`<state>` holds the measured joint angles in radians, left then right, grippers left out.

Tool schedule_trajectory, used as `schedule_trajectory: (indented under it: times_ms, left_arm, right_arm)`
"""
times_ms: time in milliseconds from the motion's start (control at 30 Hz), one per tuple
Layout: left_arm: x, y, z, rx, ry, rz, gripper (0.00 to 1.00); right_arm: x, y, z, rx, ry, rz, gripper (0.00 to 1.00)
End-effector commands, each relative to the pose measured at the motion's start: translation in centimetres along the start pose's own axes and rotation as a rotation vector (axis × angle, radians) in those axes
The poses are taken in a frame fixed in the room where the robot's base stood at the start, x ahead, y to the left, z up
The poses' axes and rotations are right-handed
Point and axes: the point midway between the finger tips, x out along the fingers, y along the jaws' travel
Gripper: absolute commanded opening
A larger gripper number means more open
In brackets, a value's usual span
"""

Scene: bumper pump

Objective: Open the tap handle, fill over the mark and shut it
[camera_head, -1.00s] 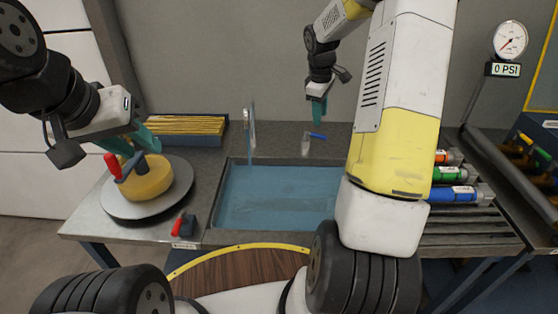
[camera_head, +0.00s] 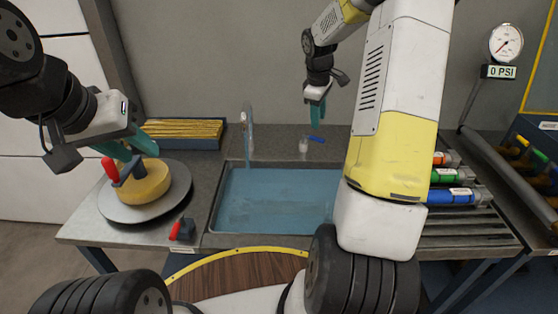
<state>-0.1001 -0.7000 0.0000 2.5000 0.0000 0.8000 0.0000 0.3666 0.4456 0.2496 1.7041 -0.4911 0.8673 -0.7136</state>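A sink basin (camera_head: 207,226) in the worktop holds blue water (camera_head: 275,200). A slim upright tap (camera_head: 247,122) stands at its back left edge, with a bluish column reaching down toward the water. A small grey fitting with a blue lever handle (camera_head: 317,139) stands behind the basin. My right gripper (camera_head: 316,122) points down just above the blue handle, apparently apart from it; its fingers overlap edge-on. My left gripper (camera_head: 132,150), with teal fingers, is at a yellow round block (camera_head: 145,185) with a red-knobbed lever (camera_head: 111,169). Its finger gap is unclear. No fill mark can be made out.
The yellow block sits on a round grey plate (camera_head: 120,213) at the left. A tray of yellow rods (camera_head: 180,130) lies behind. Coloured cylinders (camera_head: 452,195) lie on a slatted rack at the right. A gauge (camera_head: 506,43) reads 0 PSI. My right arm hides the basin's right side.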

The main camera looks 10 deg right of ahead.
Motion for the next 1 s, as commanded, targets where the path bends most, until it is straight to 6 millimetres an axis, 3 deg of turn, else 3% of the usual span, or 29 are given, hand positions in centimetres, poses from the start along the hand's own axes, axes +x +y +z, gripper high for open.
schedule_trajectory:
  times_ms: [167, 600, 1000]
  left_arm:
    - [0.0, 0.0, 0.0, 0.000, 0.000, 0.000, 0.36]
    - [0.0, 0.0, 0.0, 0.000, 0.000, 0.000, 0.36]
    - [0.0, 0.0, 0.0, 0.000, 0.000, 0.000, 0.36]
  right_arm:
    - [0.7, 0.0, 0.2, 0.000, -0.002, -0.002, 0.37]
    - [7.0, 0.0, 0.2, 0.001, -0.001, -0.001, 0.37]
    - [7.8, 0.0, 0.2, 0.001, -0.001, 0.000, 0.35]
